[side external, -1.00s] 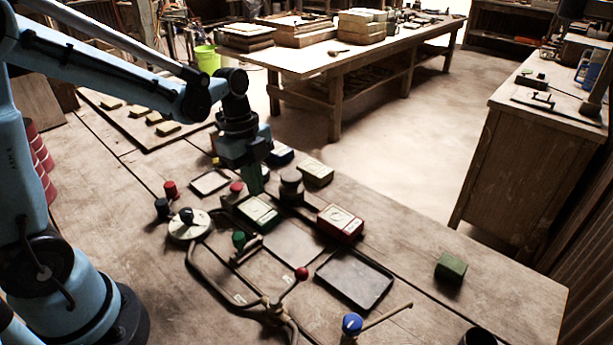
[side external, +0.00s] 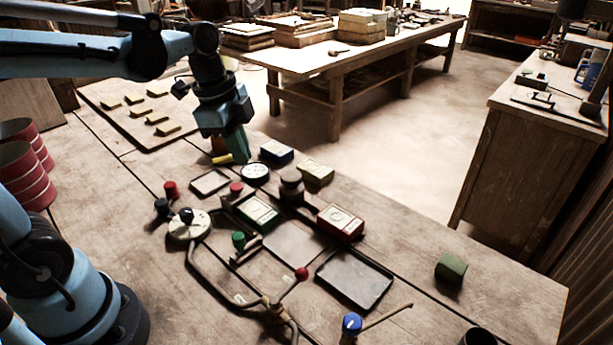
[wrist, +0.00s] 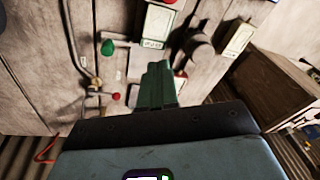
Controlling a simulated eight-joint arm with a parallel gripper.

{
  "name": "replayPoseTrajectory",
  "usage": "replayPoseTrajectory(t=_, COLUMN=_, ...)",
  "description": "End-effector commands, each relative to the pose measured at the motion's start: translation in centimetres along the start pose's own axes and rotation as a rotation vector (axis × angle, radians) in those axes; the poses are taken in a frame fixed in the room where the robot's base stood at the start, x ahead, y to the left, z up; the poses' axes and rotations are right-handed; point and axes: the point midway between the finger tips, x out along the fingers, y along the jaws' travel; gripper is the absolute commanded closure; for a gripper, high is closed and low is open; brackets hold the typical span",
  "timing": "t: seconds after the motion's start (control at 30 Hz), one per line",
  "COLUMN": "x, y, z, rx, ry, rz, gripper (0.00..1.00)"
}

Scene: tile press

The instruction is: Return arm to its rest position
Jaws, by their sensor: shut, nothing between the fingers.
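My gripper (side external: 237,146) is shut and empty.
The worktable carries a green tile (side external: 258,213), a red tile (side external: 341,222), a cream block (side external: 316,172), a red-knobbed lever (side external: 301,273), a blue knob (side external: 352,323) and a dark tray (side external: 355,279). Yellow pieces lie on a board (side external: 123,127) at the back left.

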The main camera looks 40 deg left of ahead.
Motion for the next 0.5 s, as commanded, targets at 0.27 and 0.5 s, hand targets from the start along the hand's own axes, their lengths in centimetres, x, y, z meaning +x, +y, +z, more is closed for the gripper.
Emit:
replayPoseTrajectory(t=0.27, x=0.3, y=3.0, z=0.1, rx=-0.551, ry=0.109, rz=-0.213, gripper=1.0)
replayPoseTrajectory(t=0.5, x=0.9, y=4.6, z=0.3, rx=-0.927, ry=0.273, rz=-0.31, gripper=1.0)
